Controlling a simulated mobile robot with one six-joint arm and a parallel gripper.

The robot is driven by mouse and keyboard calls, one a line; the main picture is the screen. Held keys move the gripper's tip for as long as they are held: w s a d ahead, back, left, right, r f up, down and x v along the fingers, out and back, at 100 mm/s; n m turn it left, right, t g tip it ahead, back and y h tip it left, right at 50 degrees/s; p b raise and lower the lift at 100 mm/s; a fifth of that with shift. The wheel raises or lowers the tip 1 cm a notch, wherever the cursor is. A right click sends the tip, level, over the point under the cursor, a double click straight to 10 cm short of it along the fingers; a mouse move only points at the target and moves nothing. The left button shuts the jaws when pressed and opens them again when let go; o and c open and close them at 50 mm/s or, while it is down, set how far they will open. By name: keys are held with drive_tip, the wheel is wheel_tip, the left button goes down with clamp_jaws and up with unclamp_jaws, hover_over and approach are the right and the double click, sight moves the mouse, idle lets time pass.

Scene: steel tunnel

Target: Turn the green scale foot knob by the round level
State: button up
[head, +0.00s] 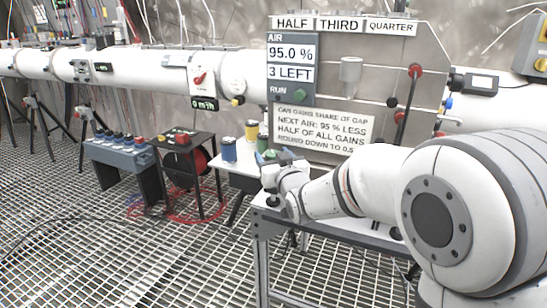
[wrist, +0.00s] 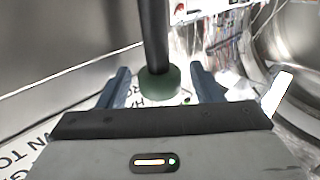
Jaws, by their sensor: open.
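A dark green round knob (wrist: 160,84) sits at the end of a black post (wrist: 153,35) in the wrist view. My gripper (wrist: 160,70) is open, with one blue-grey finger to the left of the knob and one to the right. Gaps show on both sides, so neither finger appears to touch it. In the head view my gripper (head: 284,158) is low over the near bench, in front of the lettered sign. The knob cannot be made out there, hidden or too small. I cannot pick out the round level in either view.
The steel bench (head: 262,219) stands under my arm. A panel (head: 345,75) with signs and a red-topped lever (head: 415,70) rises behind it. Blue (head: 229,150) and yellow (head: 251,130) cans stand left of my gripper. The grating floor (head: 130,255) is mostly open at the left front.

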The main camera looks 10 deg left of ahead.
drive_tip(key=c, duration=1)
drive_tip(key=shift+a+f+m+t+h+b, duration=0.1)
drive_tip(key=shift+m+t+h+b, duration=0.35)
drive_tip(key=shift+h+b, duration=0.35)
drive_tip(key=shift+m+t+h, duration=0.25)
drive_tip(key=shift+m+h, duration=0.3)
drive_tip(key=shift+h, duration=0.05)
drive_tip(key=shift+r+m+t+h+p, duration=0.25)
drive_tip(key=shift+m+t+h+p, duration=0.2)
drive_tip(key=shift+m+h, duration=0.55)
drive_tip(key=shift+m+h+p, duration=0.8)
drive_tip(key=shift+h+p, duration=0.35)
drive_tip(key=shift+h, duration=0.55)
drive_tip(key=shift+f+h, duration=0.15)
drive_tip(key=shift+h, duration=0.15)
